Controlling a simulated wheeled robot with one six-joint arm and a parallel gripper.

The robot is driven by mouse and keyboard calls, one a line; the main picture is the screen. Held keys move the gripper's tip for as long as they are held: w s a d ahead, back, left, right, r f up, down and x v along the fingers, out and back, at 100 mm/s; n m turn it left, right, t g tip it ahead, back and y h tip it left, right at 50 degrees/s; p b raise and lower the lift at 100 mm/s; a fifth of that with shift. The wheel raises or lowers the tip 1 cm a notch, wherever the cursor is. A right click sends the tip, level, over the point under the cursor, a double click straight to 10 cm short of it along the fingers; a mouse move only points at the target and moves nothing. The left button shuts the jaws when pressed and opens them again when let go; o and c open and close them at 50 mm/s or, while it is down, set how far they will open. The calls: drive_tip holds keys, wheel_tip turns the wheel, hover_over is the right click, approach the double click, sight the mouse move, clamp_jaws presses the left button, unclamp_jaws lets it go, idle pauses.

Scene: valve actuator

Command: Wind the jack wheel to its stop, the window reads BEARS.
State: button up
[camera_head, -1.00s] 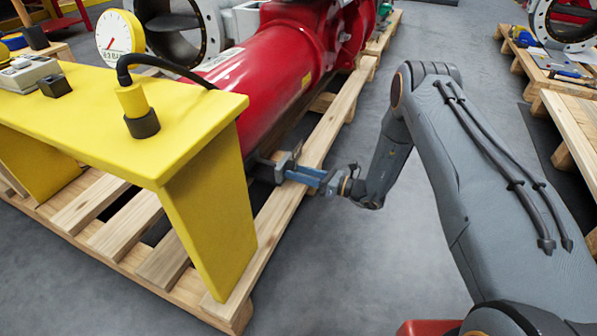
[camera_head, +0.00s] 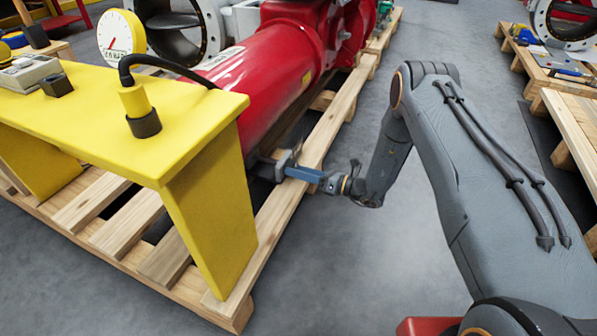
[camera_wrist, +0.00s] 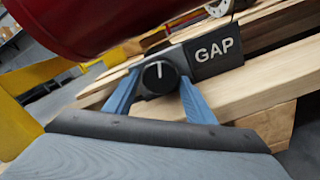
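The jack wheel (camera_wrist: 160,76) is a small dark round knob with a white pointer mark, seen in the wrist view on a dark block. The window (camera_wrist: 214,51) beside it reads GAP in white letters. My gripper (camera_wrist: 159,82) has its two blue fingers on either side of the knob; I cannot tell whether they touch it. In the head view my gripper (camera_head: 288,172) reaches the dark block (camera_head: 268,168) under the red cylinder, at the pallet's edge. The wheel itself is not discernible there.
The red cylinder (camera_head: 257,78) lies above the wooden pallet (camera_head: 297,200). A yellow bench (camera_head: 165,110) with a corded tool stands at left. A round dial (camera_head: 120,37) is behind it; its lettering is too small to read.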

drive_tip(key=shift+o, duration=0.9)
drive_tip(key=shift+d, duration=0.1)
drive_tip(key=p+v, duration=0.3)
drive_tip(key=v, duration=0.4)
drive_tip(key=shift+s+d, duration=0.15)
drive_tip(key=shift+d, duration=0.1)
